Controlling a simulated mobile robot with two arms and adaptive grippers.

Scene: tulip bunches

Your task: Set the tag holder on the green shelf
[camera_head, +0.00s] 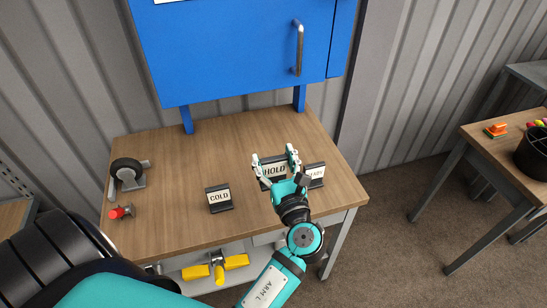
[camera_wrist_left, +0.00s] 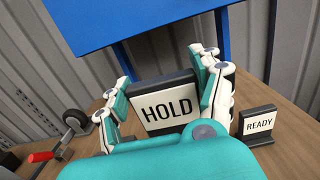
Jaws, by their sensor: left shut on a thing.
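My left gripper (camera_head: 274,156) is over the right part of the wooden workbench. It is shut on a black tag holder with a white card reading HOLD (camera_head: 273,171). In the left wrist view this holder (camera_wrist_left: 166,111) stands upright between the teal and white fingers, and its lower edge is hidden by the gripper. I cannot tell whether it touches the bench top. Similar holders stand nearby: one reading COLD (camera_head: 219,198) to the left, and one reading READY (camera_wrist_left: 259,125) just to the right. No green shelf shows. My right gripper is not in view.
The workbench (camera_head: 170,225) has a blue cabinet (camera_head: 235,50) on posts behind it. A caster wheel (camera_head: 128,173) and a red-ended part (camera_head: 122,212) lie at its left. A yellow-handled thing (camera_head: 217,268) is below. Another table (camera_head: 505,150) stands at the right, across open floor.

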